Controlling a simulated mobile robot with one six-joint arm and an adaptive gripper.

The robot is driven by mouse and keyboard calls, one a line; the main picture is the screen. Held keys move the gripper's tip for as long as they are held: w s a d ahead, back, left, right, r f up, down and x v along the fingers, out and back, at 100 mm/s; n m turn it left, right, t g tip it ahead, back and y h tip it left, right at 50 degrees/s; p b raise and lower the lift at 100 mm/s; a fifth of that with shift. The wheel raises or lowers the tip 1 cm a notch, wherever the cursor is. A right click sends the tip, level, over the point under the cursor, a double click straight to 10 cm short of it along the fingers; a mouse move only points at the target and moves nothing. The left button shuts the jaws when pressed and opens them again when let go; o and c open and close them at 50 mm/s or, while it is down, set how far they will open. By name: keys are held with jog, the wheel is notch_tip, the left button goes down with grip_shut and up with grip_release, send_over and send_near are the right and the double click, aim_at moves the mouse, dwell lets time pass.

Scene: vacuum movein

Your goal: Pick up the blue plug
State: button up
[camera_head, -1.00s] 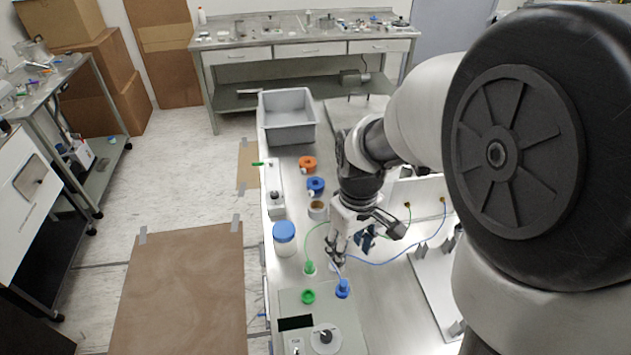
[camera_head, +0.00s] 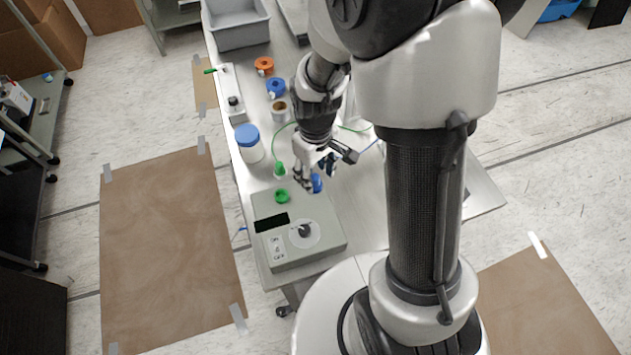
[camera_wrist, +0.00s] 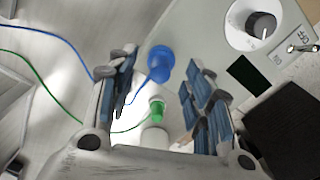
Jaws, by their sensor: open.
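The blue plug (camera_head: 316,183) stands at the back right corner of the grey control box (camera_head: 328,232), with a blue cable (camera_wrist: 46,38) running from it. In the wrist view the blue plug (camera_wrist: 160,64) shows between my two fingers, towards their tips. My gripper (camera_head: 304,180) is open, close beside the plug and partly hiding it in the head view. Whether a finger touches it, I cannot tell. The green plug (camera_head: 279,169), with a green cable, stands on the bench behind the box; it also shows in the wrist view (camera_wrist: 158,110).
The box carries a green ring (camera_head: 282,196), a dark display (camera_head: 272,222) and a black knob (camera_head: 304,231). A blue-lidded jar (camera_head: 249,145) stands to the left. Orange (camera_head: 264,65) and blue (camera_head: 276,87) round pieces and a grey bin (camera_head: 238,35) lie farther back.

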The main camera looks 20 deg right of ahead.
aim_at(316, 176)
notch_tip(316, 176, down, 2)
jog(key=shift+f, duration=0.15)
jog(key=shift+c, duration=0.5)
grip_shut()
jog(key=shift+r, duration=0.2)
notch_tip(316, 176, up, 19)
jog(key=p, duration=0.5)
notch_tip(316, 176, down, 16)
jog(key=b, duration=1.1)
jog(key=shift+r+b, duration=0.1)
jog(key=shift+b, duration=0.2)
